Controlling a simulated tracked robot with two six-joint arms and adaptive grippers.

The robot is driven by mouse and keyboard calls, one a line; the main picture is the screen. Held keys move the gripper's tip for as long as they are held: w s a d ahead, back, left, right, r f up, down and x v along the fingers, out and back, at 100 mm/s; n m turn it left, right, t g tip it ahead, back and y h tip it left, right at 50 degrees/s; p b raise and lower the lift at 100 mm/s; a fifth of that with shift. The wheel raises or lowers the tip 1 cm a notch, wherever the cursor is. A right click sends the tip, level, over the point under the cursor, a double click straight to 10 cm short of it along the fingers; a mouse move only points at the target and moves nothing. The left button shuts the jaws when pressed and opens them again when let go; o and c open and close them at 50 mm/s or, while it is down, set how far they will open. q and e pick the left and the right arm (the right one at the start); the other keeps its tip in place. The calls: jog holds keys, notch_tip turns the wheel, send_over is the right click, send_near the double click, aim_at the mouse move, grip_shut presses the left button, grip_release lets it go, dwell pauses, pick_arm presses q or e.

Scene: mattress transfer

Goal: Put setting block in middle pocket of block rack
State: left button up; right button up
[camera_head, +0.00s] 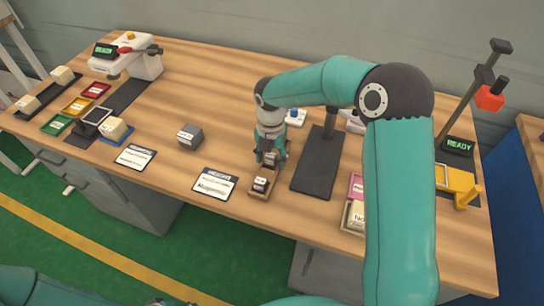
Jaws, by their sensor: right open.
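The block rack (256,196) is a narrow wooden holder near the front edge of the table, right of the middle card. A dark block with a white label (260,184) sits in its front pocket. My right gripper (270,164) points down over the rear part of the rack, with its fingers open. Another small dark block with a pale label (270,156) shows between or just behind the fingers; I cannot tell whether it is seated in the middle pocket. The gripper hides the rack's rear pockets. Only teal links of my left arm show at the bottom edge; its gripper is out of view.
A grey labelled cube (190,136) stands left of the rack, near two printed cards (214,184). A dark stand base (318,165) is close on the right. Coloured trays (77,105) and a white machine (130,62) are at left. The wood between is clear.

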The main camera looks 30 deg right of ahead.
aim_at(271, 155)
jog(key=shift+r, duration=0.3)
notch_tip(271, 155, up, 13)
jog(key=shift+f+p, duration=0.2)
jog(key=shift+p, duration=0.2)
